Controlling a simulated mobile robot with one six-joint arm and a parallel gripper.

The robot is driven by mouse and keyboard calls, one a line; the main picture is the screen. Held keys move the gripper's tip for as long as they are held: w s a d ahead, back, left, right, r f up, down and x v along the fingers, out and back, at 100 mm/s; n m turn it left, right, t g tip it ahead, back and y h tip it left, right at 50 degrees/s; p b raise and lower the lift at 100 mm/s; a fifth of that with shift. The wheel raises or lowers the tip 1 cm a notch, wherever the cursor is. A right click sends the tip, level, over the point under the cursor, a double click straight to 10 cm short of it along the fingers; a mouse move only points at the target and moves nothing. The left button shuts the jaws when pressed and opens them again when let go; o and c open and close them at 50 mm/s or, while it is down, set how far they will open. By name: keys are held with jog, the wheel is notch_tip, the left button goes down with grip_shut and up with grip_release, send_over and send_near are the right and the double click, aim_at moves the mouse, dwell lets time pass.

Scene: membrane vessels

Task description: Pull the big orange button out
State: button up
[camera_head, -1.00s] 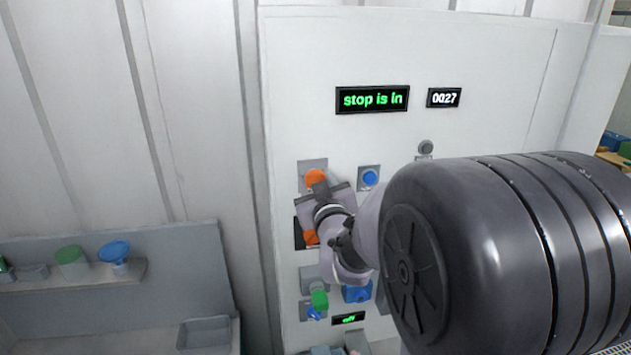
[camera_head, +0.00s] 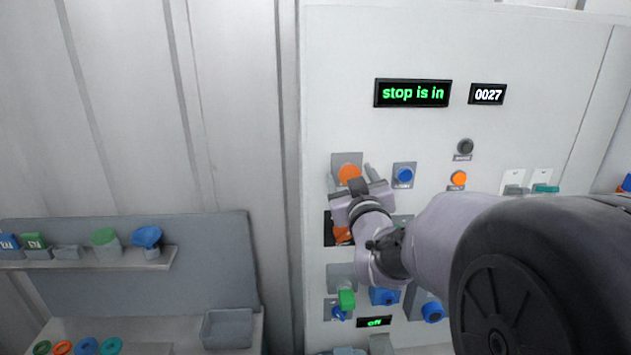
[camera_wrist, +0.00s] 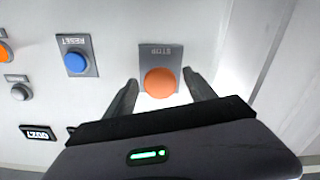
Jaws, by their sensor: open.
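The big orange button (camera_head: 349,173) sits on a grey plate at the upper left of the white panel's controls. In the wrist view the orange button (camera_wrist: 160,82) shows face on, with its plate reading STOP, upside down. My gripper (camera_head: 352,178) is open in front of it. In the wrist view the two fingers of my gripper (camera_wrist: 160,88) stand one on each side of the button, with a gap visible on both sides. I cannot tell how deep the fingertips reach. The display (camera_head: 412,93) reads "stop is in".
A blue RESET button (camera_wrist: 77,62) is beside the plate. An orange part (camera_head: 342,235) lies just below my gripper, with a green knob (camera_head: 346,299) and blue knobs lower. A shelf (camera_head: 90,262) with coloured items is at the left. Bare wall lies between shelf and panel.

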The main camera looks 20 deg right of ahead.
jog(key=b+v, duration=0.7)
jog(key=v, duration=1)
jog(key=shift+s, duration=0.2)
jog(key=shift+r, duration=0.1)
jog(key=s+a+f+m+g+y+b, duration=0.1)
jog(key=s+a+f+g+y+b, duration=0.15)
jog(key=f+b, duration=0.65)
jog(key=s+a+f+m+g+y+b, duration=0.1)
jog(key=a+f+m+g+b, duration=0.2)
jog(key=f, duration=1.1)
jog(key=s+a+f+g+y+b, duration=0.3)
jog(key=s+a+f+g+b, duration=0.2)
jog(key=s+a+f, duration=0.4)
notch_tip(320, 180, down, 4)
jog(key=shift+s+a+f+g, duration=0.2)
jog(key=shift+s+a+g, duration=0.2)
jog(key=shift+s+g, duration=0.2)
jog(key=shift+y, duration=0.25)
jog(key=shift+c, duration=0.4)
